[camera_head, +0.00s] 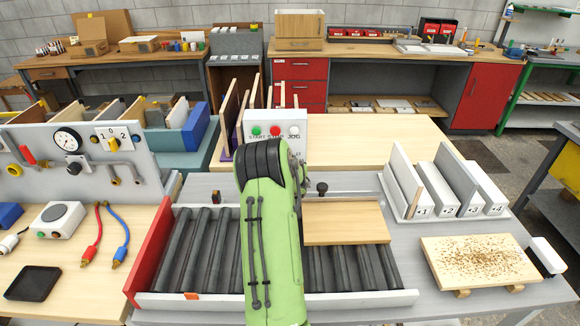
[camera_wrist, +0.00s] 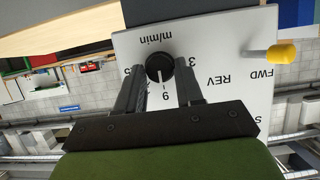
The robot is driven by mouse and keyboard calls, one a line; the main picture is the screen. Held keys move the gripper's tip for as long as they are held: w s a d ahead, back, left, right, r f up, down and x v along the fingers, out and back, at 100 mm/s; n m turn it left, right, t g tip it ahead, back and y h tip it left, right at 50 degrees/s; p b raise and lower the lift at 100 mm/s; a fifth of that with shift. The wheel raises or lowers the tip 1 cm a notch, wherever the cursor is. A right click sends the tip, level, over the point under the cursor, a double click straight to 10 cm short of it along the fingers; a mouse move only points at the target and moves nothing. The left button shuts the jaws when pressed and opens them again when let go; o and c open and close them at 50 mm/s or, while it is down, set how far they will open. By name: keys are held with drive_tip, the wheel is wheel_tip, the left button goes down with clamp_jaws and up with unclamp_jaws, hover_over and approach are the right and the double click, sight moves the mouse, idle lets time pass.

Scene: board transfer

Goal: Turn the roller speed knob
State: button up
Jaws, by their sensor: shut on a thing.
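The roller speed knob (camera_wrist: 159,67) is a round black knob with a white pointer line on a white panel face, marked m/min and numerals. In the wrist view its pointer line points down the picture, towards a numeral that looks like an upside-down 6. My gripper (camera_wrist: 160,76) has its two dark fingers on either side of the knob and is shut on it. In the head view a white control box (camera_head: 293,121) with green, red and white buttons stands behind my green arm. The arm hides the knob and my gripper there.
A yellow-tipped lever (camera_wrist: 283,55) sticks out by the FWD and REV labels, right of the knob in the wrist view. Below my arm is a roller conveyor (camera_head: 205,245) carrying a wooden board (camera_head: 345,222). White numbered blocks (camera_head: 437,190) stand at right.

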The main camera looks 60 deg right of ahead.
drive_tip(key=o, duration=1)
drive_tip(key=b+v, duration=0.1)
drive_tip(key=v, duration=1.4)
drive_tip(key=shift+s+a+r, duration=0.15)
drive_tip(key=shift+a+r, duration=0.1)
drive_tip(key=shift+a, duration=0.05)
